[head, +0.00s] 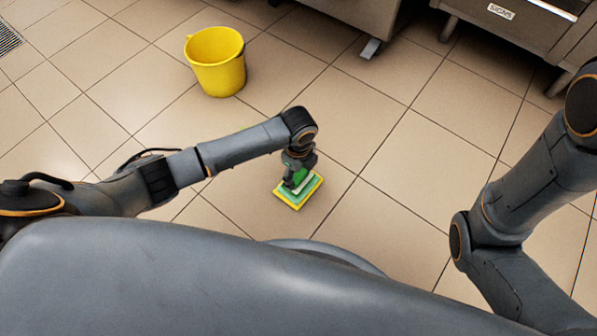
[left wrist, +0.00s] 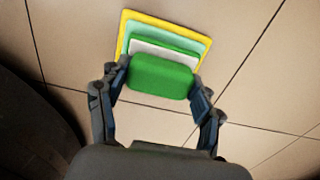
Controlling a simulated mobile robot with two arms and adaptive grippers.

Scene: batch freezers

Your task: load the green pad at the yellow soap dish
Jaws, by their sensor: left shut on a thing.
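My left gripper (head: 297,179) points down over the floor near the middle of the head view. It is shut on the green pad (left wrist: 160,76), a rounded green block held between both fingers in the left wrist view. A white layer (left wrist: 163,52) shows just behind the pad. The square yellow soap dish (head: 285,201), with a mint-green inner area, lies directly below the gripper. Its yellow rim (left wrist: 165,17) also shows in the left wrist view. I cannot tell whether the pad touches the dish. My right gripper is out of view; only its arm shows at right.
A yellow bucket (head: 216,62) stands on the tiled floor at upper left. Steel appliances (head: 520,30) with legs stand along the top right. The tiles (head: 385,150) around the dish are clear.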

